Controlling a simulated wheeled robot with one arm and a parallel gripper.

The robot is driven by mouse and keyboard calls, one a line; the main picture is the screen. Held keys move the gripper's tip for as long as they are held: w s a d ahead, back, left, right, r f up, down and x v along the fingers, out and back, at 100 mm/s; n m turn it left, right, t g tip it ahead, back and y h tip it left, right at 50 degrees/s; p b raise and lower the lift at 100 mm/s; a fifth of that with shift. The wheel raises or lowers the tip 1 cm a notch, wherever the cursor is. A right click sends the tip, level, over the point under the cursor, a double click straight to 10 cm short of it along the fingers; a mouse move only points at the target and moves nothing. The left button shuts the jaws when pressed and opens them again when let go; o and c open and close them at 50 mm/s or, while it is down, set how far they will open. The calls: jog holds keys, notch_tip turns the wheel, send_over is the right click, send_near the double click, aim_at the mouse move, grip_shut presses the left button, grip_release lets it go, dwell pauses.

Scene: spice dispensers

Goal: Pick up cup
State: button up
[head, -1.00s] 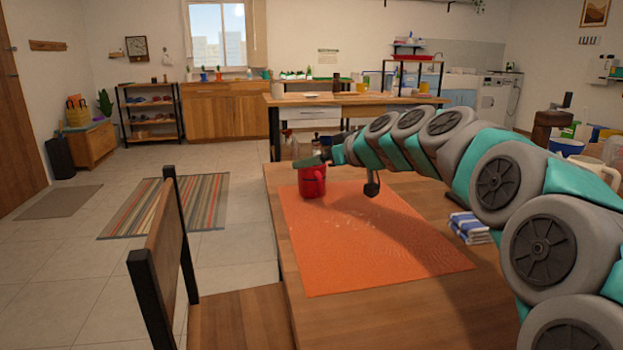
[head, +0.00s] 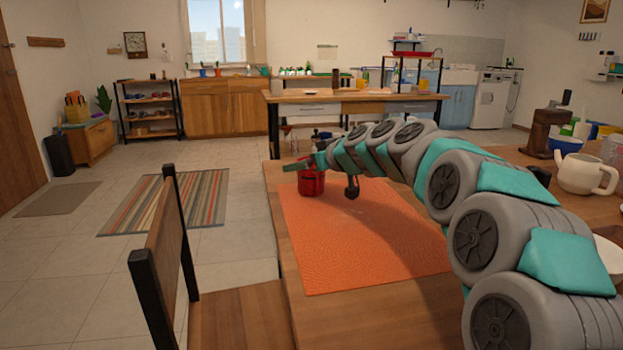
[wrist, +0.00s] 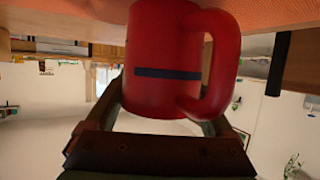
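The red cup (head: 311,184) stands upright at the far left corner of the orange mat (head: 360,245). In the wrist view, which is upside down, the cup (wrist: 160,45) fills the upper middle, with a dark band and its handle on the right. My gripper (head: 310,165) is at the cup, partly covering its top in the head view. In the wrist view my gripper's fingers (wrist: 172,108) are spread on either side of the cup, with a gap between cup and palm. Whether a finger touches it is hard to see.
A wooden chair (head: 160,240) stands left of the table. A white teapot (head: 587,173), a blue bowl (head: 566,145) and a brown grinder (head: 540,133) are on the table's right side. My arm stretches over the mat, whose middle is clear.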

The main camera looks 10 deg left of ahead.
jog(key=c, duration=0.9)
jog(key=shift+c, duration=0.2)
jog(key=shift+r, duration=0.1)
